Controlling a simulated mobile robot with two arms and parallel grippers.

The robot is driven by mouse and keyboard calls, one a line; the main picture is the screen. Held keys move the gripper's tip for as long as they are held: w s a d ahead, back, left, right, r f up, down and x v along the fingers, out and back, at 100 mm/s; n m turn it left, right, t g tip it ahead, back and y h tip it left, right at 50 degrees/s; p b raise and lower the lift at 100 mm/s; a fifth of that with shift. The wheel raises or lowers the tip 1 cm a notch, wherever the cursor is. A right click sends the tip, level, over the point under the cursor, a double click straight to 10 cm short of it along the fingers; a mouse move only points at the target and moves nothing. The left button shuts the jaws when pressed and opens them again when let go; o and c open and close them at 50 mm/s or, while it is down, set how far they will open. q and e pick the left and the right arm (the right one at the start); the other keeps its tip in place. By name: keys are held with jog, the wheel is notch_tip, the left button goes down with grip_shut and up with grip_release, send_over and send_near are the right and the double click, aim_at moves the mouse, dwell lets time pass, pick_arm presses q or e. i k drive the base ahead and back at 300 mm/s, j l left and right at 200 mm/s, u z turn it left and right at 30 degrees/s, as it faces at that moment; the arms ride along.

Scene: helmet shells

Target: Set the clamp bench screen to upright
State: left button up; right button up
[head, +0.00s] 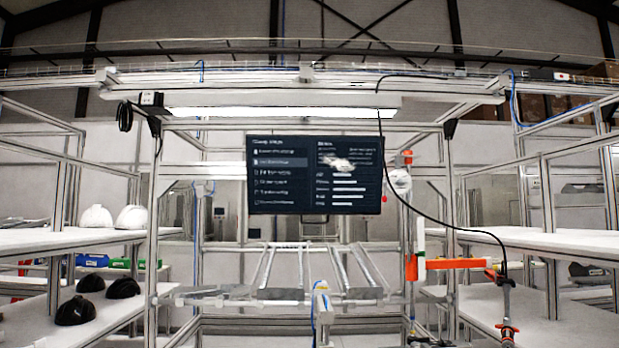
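The clamp bench screen (290,200) is a dark, wide panel in the middle of the head view, below the bench's light bar. It faces me and shows a menu list on the left and rows of white bars on the right. Its lower edge looks slightly shorter than its upper edge; I cannot tell for sure how far it is tilted. A pale, blurred patch lies over its upper right part. Neither of my grippers shows in the head view.
The aluminium bench frame (153,230) surrounds the screen, with sloped rails below. An orange bar (455,263) and a cable-hung tool (507,330) are at the right. Shelves on the left hold white helmet shells (96,217) and black ones (75,311).

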aim_at(288, 174)
jog(key=i+j+u, duration=0.15)
jog(key=i+j, duration=0.35)
jog(key=i+j+u, duration=0.2)
jog(key=i+j, duration=0.3)
jog(key=i+j+u, duration=0.15)
jog(key=i+j, duration=0.2)
jog(key=i, duration=0.2)
jog(key=i+j+u, duration=0.15)
jog(key=i+j, duration=0.2)
jog(key=i, duration=0.25)
